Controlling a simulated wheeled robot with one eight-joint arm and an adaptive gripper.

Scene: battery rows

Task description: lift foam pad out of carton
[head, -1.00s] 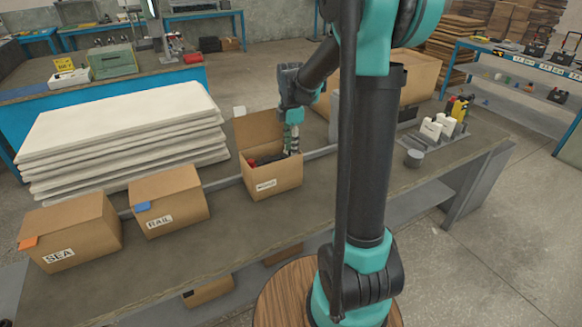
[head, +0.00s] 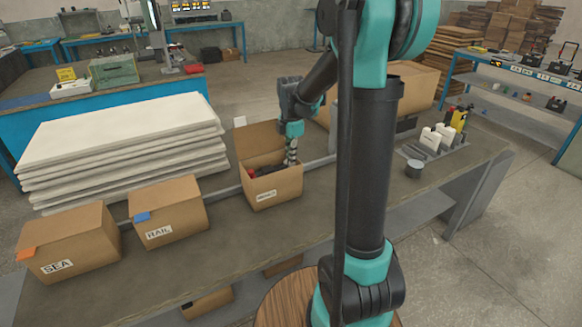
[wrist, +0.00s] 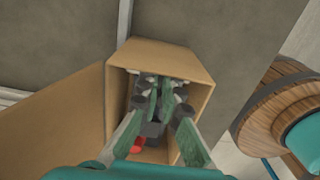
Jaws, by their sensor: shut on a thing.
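The open carton (head: 272,194) stands on the workbench with its flap up at the back left. In the wrist view its brown wall (wrist: 195,62) surrounds my fingers. My gripper (head: 291,152) reaches down into the right part of the carton. In the wrist view my gripper (wrist: 160,112) is shut on a dark grey piece (wrist: 153,130) low between the fingers. I cannot tell for sure that this is the foam pad; the fingers hide much of it. A red item (wrist: 137,146) lies beside it. Dark and red contents (head: 264,170) also show in the head view.
Closed cartons labelled RAIL (head: 168,212) and SEA (head: 68,246) stand to the left on the bench. A stack of white sheets (head: 120,145) lies behind them. Bench space before the carton is clear.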

